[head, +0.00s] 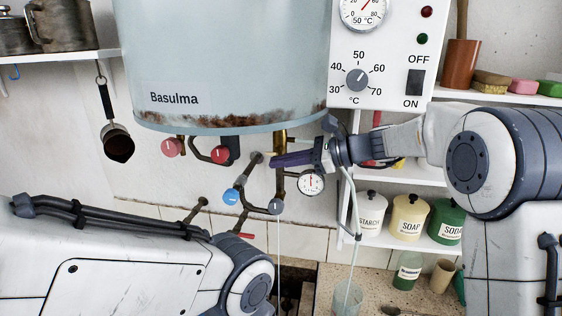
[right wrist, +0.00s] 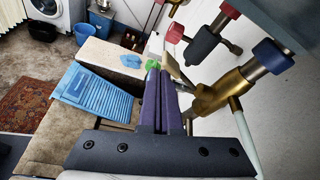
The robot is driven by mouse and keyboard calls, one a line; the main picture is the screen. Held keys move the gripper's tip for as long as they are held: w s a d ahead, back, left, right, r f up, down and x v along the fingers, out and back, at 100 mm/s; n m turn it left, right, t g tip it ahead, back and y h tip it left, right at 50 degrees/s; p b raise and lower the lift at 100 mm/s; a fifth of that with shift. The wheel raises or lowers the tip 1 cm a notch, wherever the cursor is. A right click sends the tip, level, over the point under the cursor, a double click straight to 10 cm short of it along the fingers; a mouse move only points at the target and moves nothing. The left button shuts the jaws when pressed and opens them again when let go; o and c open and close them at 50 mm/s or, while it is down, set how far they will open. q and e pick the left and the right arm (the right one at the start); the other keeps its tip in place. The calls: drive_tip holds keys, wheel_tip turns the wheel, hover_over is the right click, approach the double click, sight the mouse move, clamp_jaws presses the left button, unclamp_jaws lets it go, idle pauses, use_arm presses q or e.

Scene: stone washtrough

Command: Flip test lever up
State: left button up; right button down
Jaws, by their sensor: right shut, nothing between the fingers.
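A brass valve (head: 280,142) hangs under the rusty lower edge of the boiler (head: 225,60). In the right wrist view the brass valve (right wrist: 222,92) is just right of my fingers, and a flat metal piece (right wrist: 178,72), probably the test lever, reaches out from it beside the fingertips. I cannot tell whether the fingers touch it, and the lever is not clear in the head view. My right gripper (head: 273,160) is shut and empty, its purple fingers pointing left in front of the valve's pipe. In the right wrist view the fingers (right wrist: 159,75) lie together. My left gripper is not in view.
Red knobs (head: 171,147), a blue knob (head: 230,196) and a pressure gauge (head: 311,183) crowd the pipes around my right gripper. The control box (head: 385,55) is above my arm. A hose runs down to a glass jar (head: 348,297). Shelves with canisters (head: 409,219) stand to the right.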

drive_tip(key=shift+r, duration=0.5)
drive_tip(key=b+v, duration=0.3)
drive_tip(key=v, duration=0.7)
drive_tip(key=shift+d, duration=0.2)
drive_tip(key=shift+s, duration=0.1)
